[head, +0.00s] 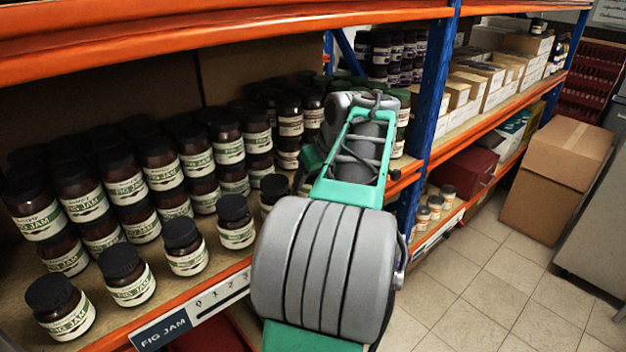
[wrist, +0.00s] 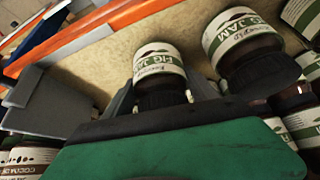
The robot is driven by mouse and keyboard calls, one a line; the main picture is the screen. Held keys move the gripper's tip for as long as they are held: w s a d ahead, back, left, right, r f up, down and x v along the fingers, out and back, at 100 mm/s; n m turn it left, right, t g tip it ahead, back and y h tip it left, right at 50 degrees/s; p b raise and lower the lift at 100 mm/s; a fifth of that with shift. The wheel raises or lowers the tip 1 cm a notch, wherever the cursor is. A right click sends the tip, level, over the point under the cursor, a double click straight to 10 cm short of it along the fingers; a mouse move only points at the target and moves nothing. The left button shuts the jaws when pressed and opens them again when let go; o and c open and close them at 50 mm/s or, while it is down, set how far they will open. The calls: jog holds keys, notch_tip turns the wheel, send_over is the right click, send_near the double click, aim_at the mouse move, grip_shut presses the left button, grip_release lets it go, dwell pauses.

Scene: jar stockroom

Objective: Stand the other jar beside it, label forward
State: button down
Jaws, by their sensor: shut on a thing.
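In the wrist view a dark jar with a cream and green FIG JAM label (wrist: 159,62) sits between the fingers of my gripper (wrist: 162,92), which is shut on it near its black lid. The jar appears upside down in this tilted view, its label facing the camera. A second fig jam jar (wrist: 240,38) stands just right of it, with a small gap between them. I cannot tell whether the held jar touches the shelf board. In the head view my arm hides the gripper and the held jar.
Fig jam jars stand stacked at the left of the head view, with a front row including a near jar (head: 65,310). The shelf's orange front edge carries a FIG JAM strip (head: 190,318). A blue upright (head: 432,120) stands right of my arm. Bare board (wrist: 95,65) shows left of the held jar.

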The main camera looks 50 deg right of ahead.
jog(key=shift+f, duration=0.1)
jog(key=shift+c, duration=1.3)
grip_release()
jog(key=shift+f, duration=0.1)
jog(key=shift+s+r, duration=0.15)
jog(key=shift+r, duration=0.45)
jog(key=p+v, duration=0.3)
jog(key=v, duration=0.8)
